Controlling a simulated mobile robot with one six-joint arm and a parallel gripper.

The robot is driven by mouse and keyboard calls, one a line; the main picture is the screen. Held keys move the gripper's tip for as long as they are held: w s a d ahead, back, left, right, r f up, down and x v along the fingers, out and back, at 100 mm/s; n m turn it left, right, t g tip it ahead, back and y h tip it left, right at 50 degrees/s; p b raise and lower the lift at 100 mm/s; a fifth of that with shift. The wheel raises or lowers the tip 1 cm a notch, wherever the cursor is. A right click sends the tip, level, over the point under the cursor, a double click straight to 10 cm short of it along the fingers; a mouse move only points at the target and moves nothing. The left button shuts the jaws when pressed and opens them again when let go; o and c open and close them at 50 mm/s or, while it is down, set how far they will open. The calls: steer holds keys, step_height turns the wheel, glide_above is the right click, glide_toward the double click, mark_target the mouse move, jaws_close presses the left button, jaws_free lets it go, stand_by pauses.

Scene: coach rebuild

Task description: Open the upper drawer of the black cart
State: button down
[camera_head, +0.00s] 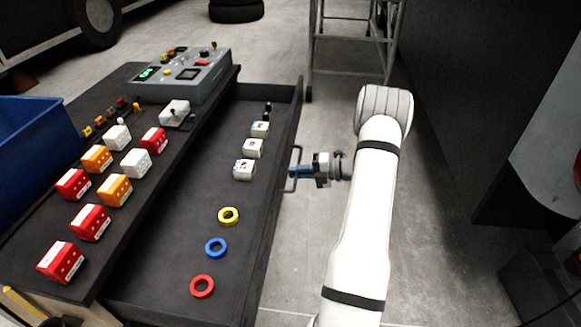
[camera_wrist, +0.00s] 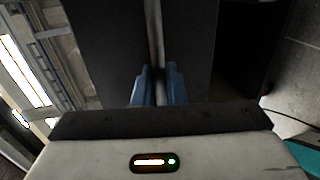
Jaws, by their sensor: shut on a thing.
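The black cart (camera_head: 75,275) stands at the left in the head view. Its upper drawer (camera_head: 180,255) is pulled out to the right, with its inside showing. A bar handle (camera_head: 291,183) sits on the outer face of the drawer front. My gripper (camera_head: 296,172) is at this handle, its blue fingers shut on it. In the wrist view the handle bar (camera_wrist: 155,40) runs between the two blue fingertips (camera_wrist: 158,85), in front of the dark drawer face.
In the drawer lie yellow (camera_head: 228,216), blue (camera_head: 216,247) and red (camera_head: 202,286) rings and several white blocks (camera_head: 253,148). On the cart top are coloured blocks (camera_head: 90,222), a control box (camera_head: 185,78) and a blue bin (camera_head: 35,140). A metal frame (camera_head: 352,45) stands behind. Floor right of the drawer is clear.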

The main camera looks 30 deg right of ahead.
steer(key=shift+s+d+f, duration=0.3)
steer(key=shift+s+d, duration=0.3)
steer(key=shift+s, duration=0.1)
steer(key=c, duration=1.6)
jaws_free()
steer(key=shift+d, duration=0.1)
steer(key=shift+c, duration=0.2)
steer(key=shift+r, duration=0.15)
steer(key=shift+d, duration=0.15)
steer(key=v, duration=0.7)
steer(key=shift+s+d+p, duration=0.2)
steer(key=shift+s+p, duration=0.05)
steer(key=shift+p, duration=0.1)
steer(key=shift+s, duration=0.1)
